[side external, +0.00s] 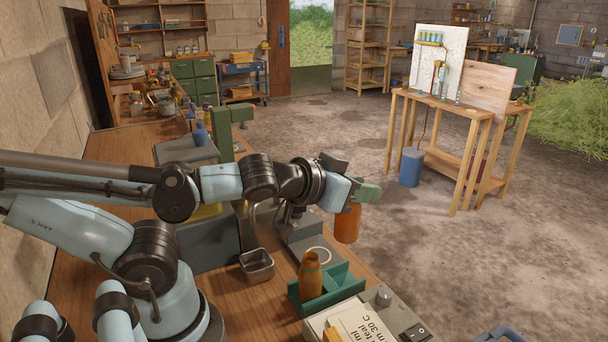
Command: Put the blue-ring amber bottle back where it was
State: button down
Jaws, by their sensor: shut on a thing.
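My gripper (354,196) is shut on an orange-amber bottle (347,224) and holds it upright in the air, right of a grey plate with a pale ring mark (318,253). The jaws hide the bottle's upper part, and I cannot see a blue ring on it. A second amber bottle (311,275) stands upright in a green rack (342,284) in front of the held one. An open space shows in the rack to the right of that bottle. I cannot make out the colour of the ring on its neck.
A small metal tin (256,266) stands on the wooden bench left of the rack. A printed card (358,326) and a box with a knob (383,297) are at the front. A blue bottle (200,134) stands on a grey block behind my arm.

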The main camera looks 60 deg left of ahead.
jog(key=shift+a+f+n+y, duration=0.1)
jog(key=shift+f+n+y, duration=0.5)
jog(key=shift+y, duration=0.1)
jog(key=shift+a+f+n+y, duration=0.1)
jog(key=shift+a+n+y, duration=0.1)
jog(key=shift+n+y, duration=0.35)
notch_tip(320, 180, up, 5)
jog(key=a+n+g+y, duration=0.2)
jog(key=n+g+y, duration=0.7)
jog(key=n, duration=0.2)
notch_tip(320, 180, down, 15)
jog(key=shift+s+d+f, duration=0.15)
jog(key=shift+s+d, duration=0.05)
jog(key=shift+s, duration=0.15)
jog(key=shift+f, duration=0.65)
jog(key=c, duration=0.7)
grip_release()
jog(key=shift+d, duration=0.1)
